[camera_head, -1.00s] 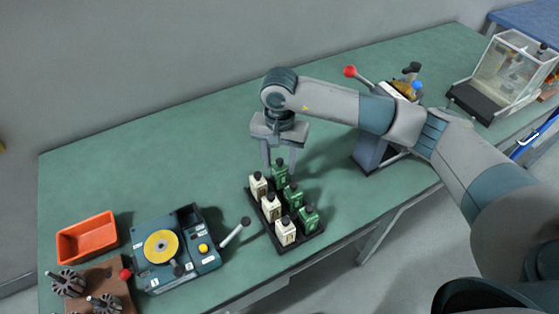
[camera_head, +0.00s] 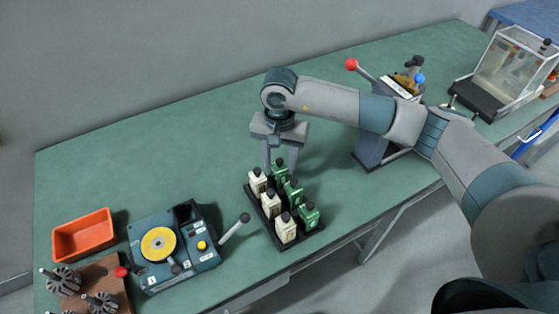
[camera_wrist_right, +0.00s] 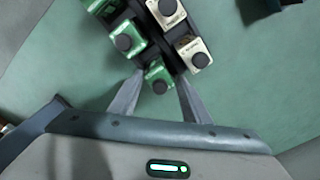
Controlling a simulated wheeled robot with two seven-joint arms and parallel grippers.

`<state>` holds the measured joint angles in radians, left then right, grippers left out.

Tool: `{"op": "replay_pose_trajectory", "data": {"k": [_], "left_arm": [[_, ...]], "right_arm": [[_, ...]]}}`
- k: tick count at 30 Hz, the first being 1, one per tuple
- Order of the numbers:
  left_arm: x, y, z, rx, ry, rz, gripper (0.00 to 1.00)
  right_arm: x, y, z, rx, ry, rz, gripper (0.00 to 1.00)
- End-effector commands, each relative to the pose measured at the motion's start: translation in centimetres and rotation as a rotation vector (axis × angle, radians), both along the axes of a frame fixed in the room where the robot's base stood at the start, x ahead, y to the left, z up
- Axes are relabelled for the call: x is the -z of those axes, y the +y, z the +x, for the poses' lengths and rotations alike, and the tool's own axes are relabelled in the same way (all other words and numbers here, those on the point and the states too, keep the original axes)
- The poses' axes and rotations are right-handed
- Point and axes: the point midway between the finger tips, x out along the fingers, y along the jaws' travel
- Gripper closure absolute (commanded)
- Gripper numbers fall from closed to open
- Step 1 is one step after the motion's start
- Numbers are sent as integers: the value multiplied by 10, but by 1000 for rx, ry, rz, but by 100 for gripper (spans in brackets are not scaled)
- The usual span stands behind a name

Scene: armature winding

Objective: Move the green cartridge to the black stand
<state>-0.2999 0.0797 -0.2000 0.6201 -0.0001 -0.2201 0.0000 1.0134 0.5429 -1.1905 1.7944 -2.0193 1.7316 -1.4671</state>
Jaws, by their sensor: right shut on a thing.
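Several green and cream cartridges with black caps stand in two rows in a black rack on the table. My right gripper (camera_head: 280,162) is over the far end of the rack, pointing down, shut on the farthest green cartridge (camera_head: 279,178). In the right wrist view this green cartridge (camera_wrist_right: 158,78) sits between the two fingertips (camera_wrist_right: 158,84), still among the others in the rack. A cream cartridge (camera_wrist_right: 195,54) stands beside it. The black rack (camera_head: 283,246) may be the black stand; I cannot tell. My left gripper is out of view.
A teal winding device (camera_head: 172,249) with a yellow disc and an orange bin (camera_head: 84,236) are at the left. A lever machine (camera_head: 375,148) with a red knob stands right, and a clear box (camera_head: 508,66) is far right. The table's back middle is clear.

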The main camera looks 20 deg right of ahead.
Motion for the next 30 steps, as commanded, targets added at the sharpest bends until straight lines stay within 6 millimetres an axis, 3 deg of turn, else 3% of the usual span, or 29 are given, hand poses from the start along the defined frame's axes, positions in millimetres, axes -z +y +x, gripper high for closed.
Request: {"op": "replay_pose_trajectory", "data": {"k": [10, 11, 13, 30], "left_arm": [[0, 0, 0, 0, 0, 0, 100], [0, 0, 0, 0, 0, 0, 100], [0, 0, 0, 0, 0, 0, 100], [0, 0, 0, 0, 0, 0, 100]], "right_arm": [[0, 0, 0, 0, 0, 0, 95], [0, 0, 0, 0, 0, 0, 50], [0, 0, 0, 0, 0, 0, 35], [0, 0, 0, 0, 0, 0, 35]]}}
